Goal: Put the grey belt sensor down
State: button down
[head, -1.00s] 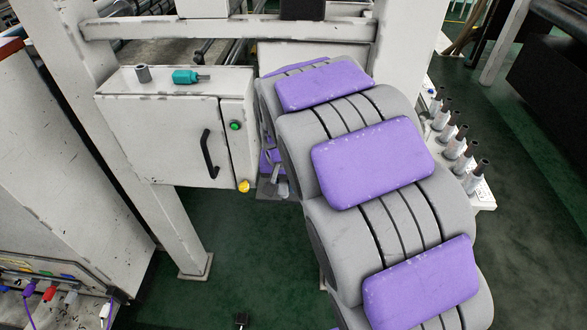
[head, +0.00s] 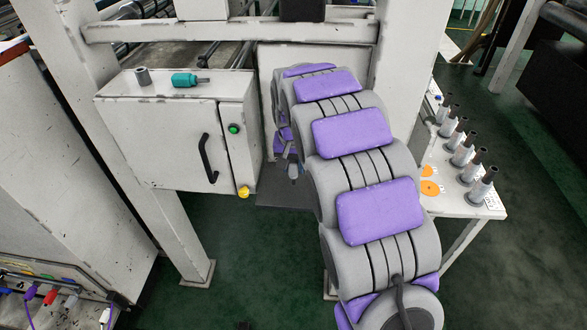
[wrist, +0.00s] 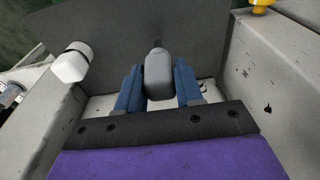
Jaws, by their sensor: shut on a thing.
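The grey belt sensor (wrist: 158,76) is a small rounded grey block with a dark stub at its far end. In the wrist view it sits between the two blue fingers of my gripper (wrist: 157,88), which is shut on it. A dark grey plate (wrist: 178,28) lies beyond and below the sensor; I cannot tell whether they touch. In the head view the sensor (head: 293,171) shows small beside my arm, over the plate (head: 278,192). My arm hides most of my gripper there.
A white control box (head: 165,150) with a black handle, green button and yellow knob (head: 243,191) stands close on the left. On the right is a white table (head: 455,204) with several grey posts and orange discs. A teal tool (head: 187,79) lies on the box top.

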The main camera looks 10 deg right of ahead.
jog(key=a, duration=0.1)
jog(key=a+f, duration=0.1)
jog(key=a, duration=0.1)
jog(key=shift+f, duration=0.15)
jog(key=c, duration=1.1)
grip_release()
jog(key=shift+d, duration=0.45)
jog(key=o, duration=0.4)
jog(key=shift+d, duration=0.85)
jog(key=shift+c, duration=0.2)
jog(key=shift+a, duration=0.85)
jog(key=shift+a+r, duration=0.25)
jog(key=shift+r, duration=0.05)
jog(key=s+r+p, duration=0.2)
jog(key=s+r, duration=0.1)
jog(key=r, duration=0.9)
jog(key=s+f+n+g, duration=0.1)
jog(key=s+f, duration=0.1)
jog(key=s, duration=1.8)
jog(key=s+d+f+n+g, duration=0.1)
jog(key=s+f+n+g, duration=0.1)
jog(key=s, duration=1.7)
jog(key=shift+s+f+n, duration=0.3)
jog(key=shift+s, duration=0.1)
